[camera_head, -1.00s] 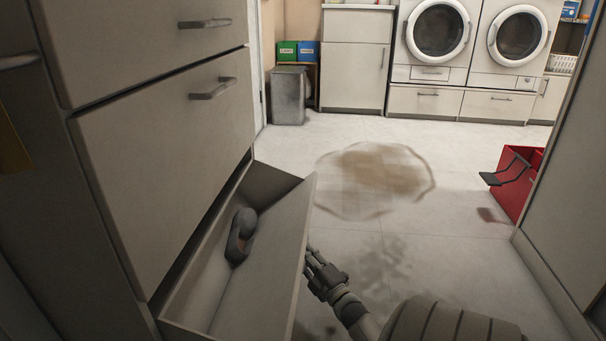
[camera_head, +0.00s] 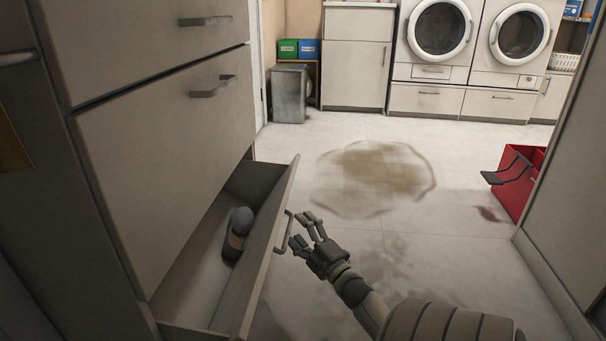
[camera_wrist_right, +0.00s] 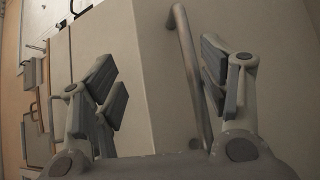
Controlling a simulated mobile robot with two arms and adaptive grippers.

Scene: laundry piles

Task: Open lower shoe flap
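The lower shoe flap (camera_head: 268,255) of the beige cabinet is tilted partly open, with a dark shoe (camera_head: 237,236) inside. Its metal handle (camera_head: 285,232) is on the outer face; in the right wrist view the handle (camera_wrist_right: 190,75) runs beside the right-hand finger. My right gripper (camera_head: 300,230) is just outside the flap, close to the handle. In the wrist view its fingers (camera_wrist_right: 163,85) are spread apart, with the handle between them near one finger; I cannot tell if they touch. My left gripper is not in view.
Upper flaps (camera_head: 165,150) of the cabinet are shut. A brown stain (camera_head: 375,178) lies on the open tiled floor. A red box (camera_head: 520,182) stands at the right beside a tall panel (camera_head: 570,190). Washing machines (camera_head: 438,28) and a grey bin (camera_head: 289,95) are at the back.

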